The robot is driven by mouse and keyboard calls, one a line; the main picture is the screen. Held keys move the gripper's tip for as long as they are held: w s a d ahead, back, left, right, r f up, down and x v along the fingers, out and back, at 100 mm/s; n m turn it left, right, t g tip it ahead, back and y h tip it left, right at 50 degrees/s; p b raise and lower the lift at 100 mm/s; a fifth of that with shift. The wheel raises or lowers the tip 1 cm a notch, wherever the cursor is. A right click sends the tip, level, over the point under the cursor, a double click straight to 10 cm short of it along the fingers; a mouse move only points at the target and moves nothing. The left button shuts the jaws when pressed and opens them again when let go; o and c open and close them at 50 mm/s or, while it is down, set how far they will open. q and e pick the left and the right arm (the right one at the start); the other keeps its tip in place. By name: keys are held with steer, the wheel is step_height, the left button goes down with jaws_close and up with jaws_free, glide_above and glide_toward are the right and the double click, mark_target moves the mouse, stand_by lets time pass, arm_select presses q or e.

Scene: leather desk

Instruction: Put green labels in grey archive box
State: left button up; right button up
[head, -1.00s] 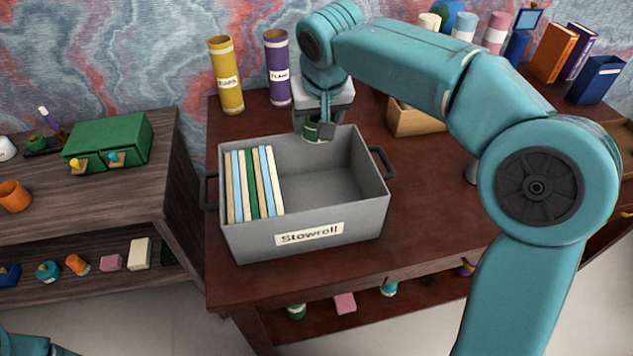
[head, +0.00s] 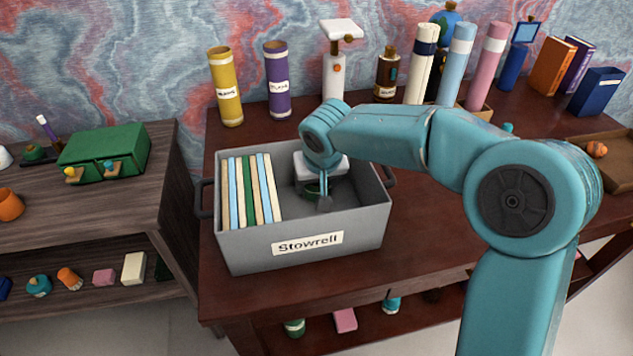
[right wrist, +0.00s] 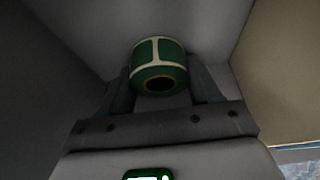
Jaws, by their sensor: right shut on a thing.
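The grey archive box (head: 232,248), labelled "Stowrell", stands on the desk with its top open. Several upright folders (head: 250,192) fill its left part. My right gripper (head: 318,194) is inside the right part of the box. It is shut on the green labels (right wrist: 158,66), a green roll with pale lines and a dark core hole. In the head view the roll shows only as a small bit of green, mostly hidden by the gripper. I cannot tell whether the roll touches the box floor. My left gripper is not in view.
Yellow (head: 226,88) and purple (head: 277,80) tubes stand behind the box, with a white dispenser (head: 335,75) and a brown bottle (head: 387,75) to their right. A green drawer unit (head: 110,150) stands on the left side table.

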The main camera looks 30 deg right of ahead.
steer(key=shift+f, duration=0.1)
steer(key=o, duration=1)
steer(key=shift+w+f, duration=0.1)
steer(key=shift+o, duration=0.2)
steer(key=shift+r, duration=0.35)
steer(key=p+v, duration=0.2)
steer(key=v, duration=0.9)
steer(key=shift+r, duration=0.35)
